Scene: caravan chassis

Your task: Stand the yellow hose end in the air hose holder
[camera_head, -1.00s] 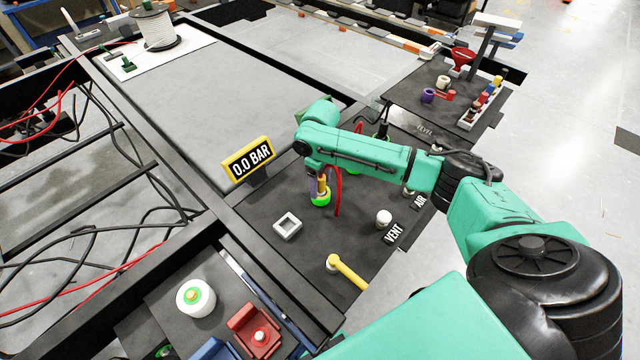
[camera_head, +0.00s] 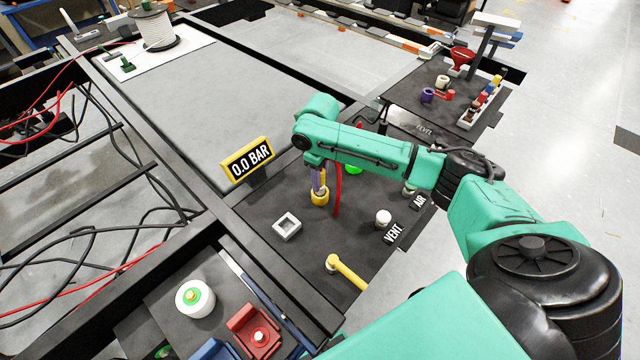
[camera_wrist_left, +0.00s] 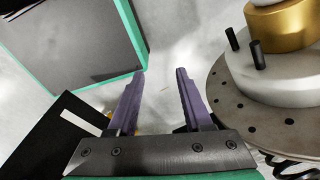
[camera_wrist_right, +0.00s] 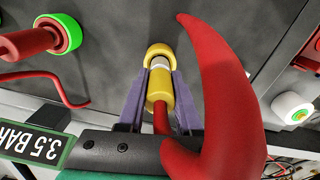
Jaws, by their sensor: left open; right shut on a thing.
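My right gripper (camera_head: 319,183) points down over the dark panel, its purple fingers shut on the yellow hose end (camera_wrist_right: 158,90). A red hose (camera_wrist_right: 225,90) loops from it close to the camera. Just beyond the hose end is a yellow ring (camera_head: 320,198) on the panel, with a pale metal tip between them. I cannot tell whether the tip sits in the ring. A hollow white square block (camera_head: 287,227) stands to its left; I cannot tell whether it is the air hose holder. My left gripper (camera_wrist_left: 160,75) is open and empty, seen only in its wrist view.
A white knob (camera_head: 383,217) stands by the VENT label, and a yellow handle (camera_head: 345,268) lies at the front. Another red fitting (camera_wrist_right: 38,42) with a green ring is nearby.

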